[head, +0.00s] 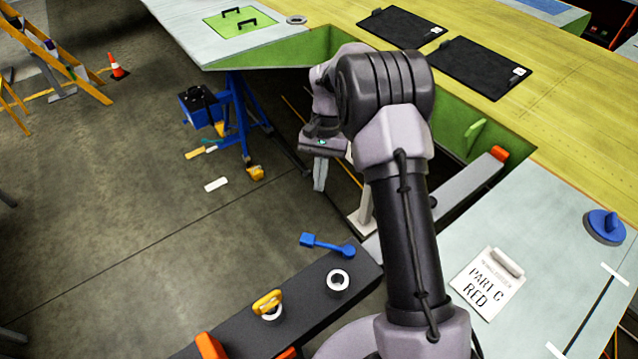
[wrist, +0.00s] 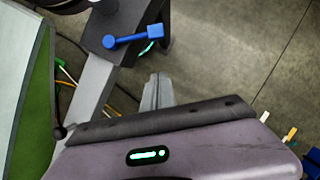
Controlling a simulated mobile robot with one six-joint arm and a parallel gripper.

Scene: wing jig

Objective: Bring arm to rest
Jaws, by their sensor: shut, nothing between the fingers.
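My arm rises from the lower right of the head view and bends over at the elbow. My gripper (head: 319,186) hangs down left of the elbow, over the open gap beside the wing panels. It also shows in the wrist view, its fingers (wrist: 157,92) together with nothing between them. It touches nothing that I can see. Part of my wrist is hidden behind the elbow.
A dark ledge (head: 330,312) holds a blue-handled tool (head: 327,244), a white ring (head: 338,281) and a yellow-topped piece (head: 267,303). A blue stand (head: 236,118) is left of my gripper.

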